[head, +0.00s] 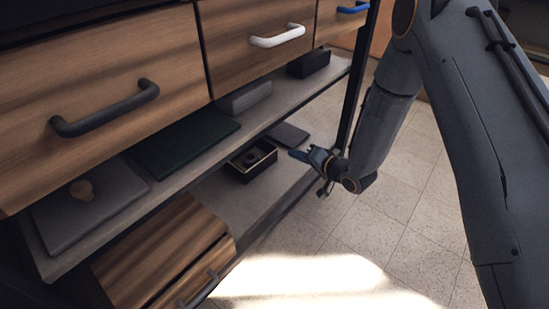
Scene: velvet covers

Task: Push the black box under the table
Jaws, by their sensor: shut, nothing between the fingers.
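The table (100,65) is a wooden drawer unit with open shelves below, filling the left and middle. An open black box (239,173) with a pale rim sits on the lower shelf, holding a small dark round thing (249,159). A closed black box (309,63) sits on the shelf above, near its right end. My gripper (292,154) is shut and empty, pointing left at the right side of the open box. It appears apart from that box; their exact distance is hard to tell.
The upper shelf carries a grey box (245,97), a dark green flat thing (181,143) and a grey slab (75,218) with a wooden knob. A dark flat thing (290,134) lies behind my gripper. Tiled floor (345,235) in front is clear.

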